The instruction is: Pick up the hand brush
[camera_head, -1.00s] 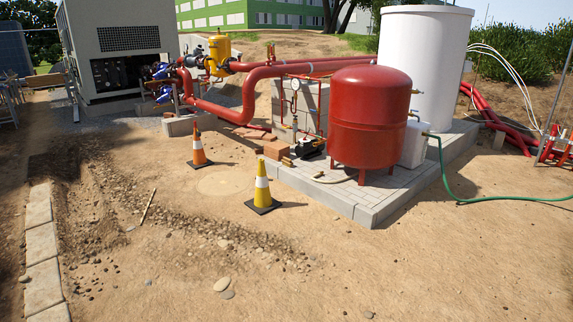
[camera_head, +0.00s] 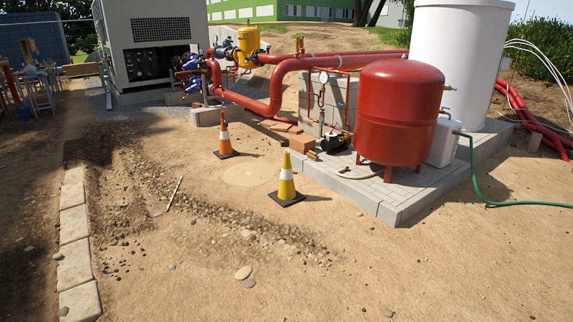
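I cannot make out a hand brush anywhere in the head view. A work stand or small table (camera_head: 40,88) with small items stands in the shade at the far left; the items are too small to tell. Neither of my grippers is in view.
An orange cone (camera_head: 225,140) and a yellow cone (camera_head: 287,182) stand on the sand. A red tank (camera_head: 400,110) stands on a paved slab (camera_head: 395,212) at right. Stone kerb blocks (camera_head: 75,265) line the left. The sandy foreground is mostly clear, with pebbles and a thin stick (camera_head: 174,193).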

